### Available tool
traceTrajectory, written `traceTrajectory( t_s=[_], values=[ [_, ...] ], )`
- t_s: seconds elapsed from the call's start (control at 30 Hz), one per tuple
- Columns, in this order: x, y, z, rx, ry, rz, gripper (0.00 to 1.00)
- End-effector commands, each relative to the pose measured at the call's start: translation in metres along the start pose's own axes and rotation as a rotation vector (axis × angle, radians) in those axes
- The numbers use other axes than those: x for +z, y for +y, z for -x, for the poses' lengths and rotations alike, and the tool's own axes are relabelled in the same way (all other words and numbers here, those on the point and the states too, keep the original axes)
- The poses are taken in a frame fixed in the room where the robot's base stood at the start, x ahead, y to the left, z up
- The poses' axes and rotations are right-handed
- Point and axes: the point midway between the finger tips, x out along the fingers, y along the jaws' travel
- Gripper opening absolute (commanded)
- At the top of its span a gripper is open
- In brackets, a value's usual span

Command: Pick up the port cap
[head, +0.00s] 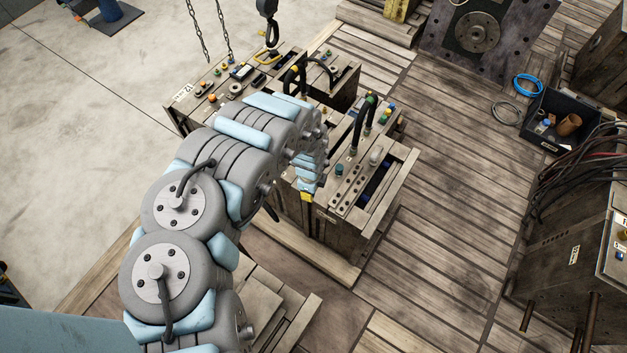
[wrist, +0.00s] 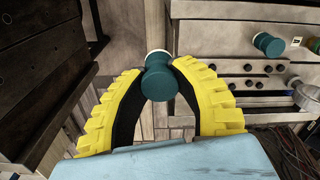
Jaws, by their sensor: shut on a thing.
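My gripper (wrist: 160,68) shows in the wrist view with its two yellow, black-lined fingers closed on a teal port cap (wrist: 159,83). The cap has a pale, whitish end and sits between the fingertips, with the gap and floor showing behind it. In the head view my arm hides most of the gripper (head: 306,195); only a bit of yellow shows beside the mould, and the held cap cannot be made out. A second teal cap (wrist: 268,44) with a pale end is on the mould at the right of the wrist view.
The wooden-looking mould (head: 345,228) carries hoses, a teal fitting (head: 339,169) and a whitish cylinder (head: 376,156). Another mould block (head: 180,118) stands behind it. A dark bin (head: 560,141) and cables (head: 580,165) lie to the right. Plank floor between is clear.

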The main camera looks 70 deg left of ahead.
Motion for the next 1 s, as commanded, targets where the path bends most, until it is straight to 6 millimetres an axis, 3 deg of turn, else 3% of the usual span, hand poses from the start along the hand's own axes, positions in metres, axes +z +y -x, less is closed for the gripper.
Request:
traceTrajectory(
  t_s=[0.03,0.5,1.0],
  values=[
    [0.002,0.006,0.007,0.001,0.000,0.002,0.01],
    [0.002,0.040,0.019,0.002,0.000,0.000,0.01],
    [0.001,0.046,0.020,0.002,0.000,0.000,0.01]
  ],
)
